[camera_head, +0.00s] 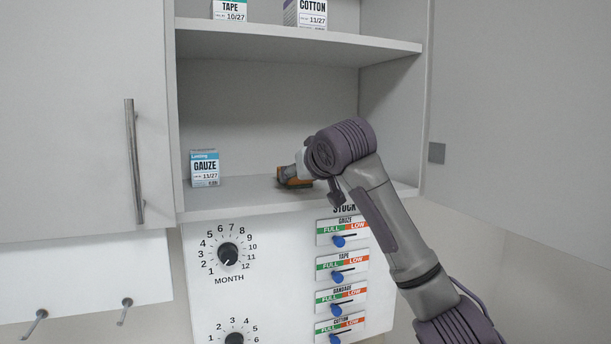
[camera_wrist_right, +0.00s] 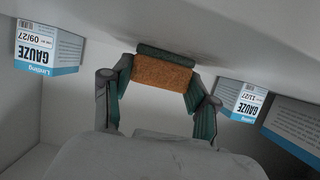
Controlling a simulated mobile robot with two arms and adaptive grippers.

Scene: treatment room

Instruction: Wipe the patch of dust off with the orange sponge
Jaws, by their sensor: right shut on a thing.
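The orange sponge (camera_head: 293,177) is at the lower shelf (camera_head: 245,193) of the open cabinet, to the right of the gauze box. In the right wrist view the orange sponge (camera_wrist_right: 161,75) has a dark green side turned to the shelf surface, at or very close to it. My right gripper (camera_wrist_right: 160,82) is shut on the sponge, one finger at each end. In the head view my wrist hides most of the gripper. A faint dark smudge, seemingly the dust (camera_wrist_right: 188,46), shows beside the sponge; its full extent is hidden. My left gripper is out of view.
A gauze box marked 11/27 (camera_head: 205,168) stands on the lower shelf's left; another marked 09/27 (camera_wrist_right: 46,48) shows in the wrist view. Tape (camera_head: 229,10) and cotton (camera_head: 306,13) boxes stand on the upper shelf. Dials and blue sliders are below.

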